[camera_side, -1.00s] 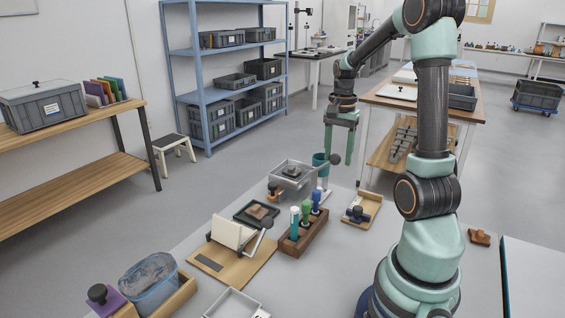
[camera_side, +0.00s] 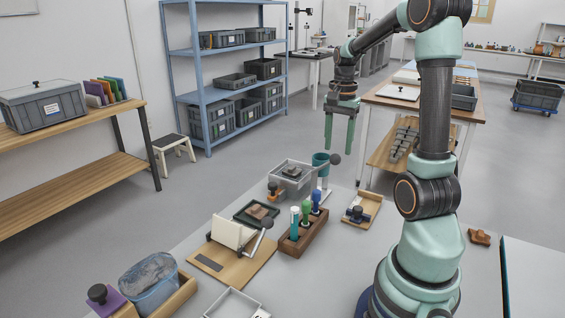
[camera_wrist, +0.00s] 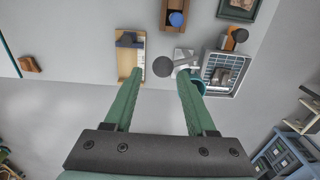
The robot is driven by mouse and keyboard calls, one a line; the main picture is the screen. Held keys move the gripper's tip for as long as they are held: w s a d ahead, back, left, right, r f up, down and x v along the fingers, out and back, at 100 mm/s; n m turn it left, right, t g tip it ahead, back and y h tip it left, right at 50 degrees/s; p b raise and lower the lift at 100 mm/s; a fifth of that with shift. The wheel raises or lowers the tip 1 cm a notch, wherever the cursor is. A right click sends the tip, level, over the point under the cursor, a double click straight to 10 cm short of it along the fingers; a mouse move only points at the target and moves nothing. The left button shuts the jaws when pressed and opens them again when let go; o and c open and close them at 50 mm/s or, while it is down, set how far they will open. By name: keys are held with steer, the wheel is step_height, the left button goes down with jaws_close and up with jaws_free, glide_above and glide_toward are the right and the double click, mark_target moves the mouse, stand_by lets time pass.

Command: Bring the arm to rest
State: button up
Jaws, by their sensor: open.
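My gripper (camera_side: 340,135) is open and empty, with its two green fingers pointing down, high above the far end of the grey work table. In the wrist view, my gripper (camera_wrist: 160,78) shows its fingers spread wide with nothing between them. A grey bin (camera_side: 302,185) and a teal cup (camera_side: 320,160) on a stand are below it at the table's far edge. In the wrist view the right fingertip overlaps the teal cup (camera_wrist: 199,86), and the left one overlaps a wooden tray (camera_wrist: 124,63); I see no contact.
A brown sherd (camera_side: 479,237) lies at the right. The air around my gripper is clear.

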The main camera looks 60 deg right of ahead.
steer(key=w+a+r+n+t, duration=0.1)
steer(key=a+r+n+t, duration=0.1)
steer(key=a+n, duration=0.7)
steer(key=w+a+r+n+t, duration=0.1)
steer(key=a+n, duration=0.8)
steer(key=a, duration=0.9)
steer(key=r+t, duration=0.1)
steer(key=t, duration=0.1)
steer(key=shift+a+r+t, duration=0.25)
steer(key=shift+r+t, duration=0.05)
steer(key=shift+r, duration=0.1)
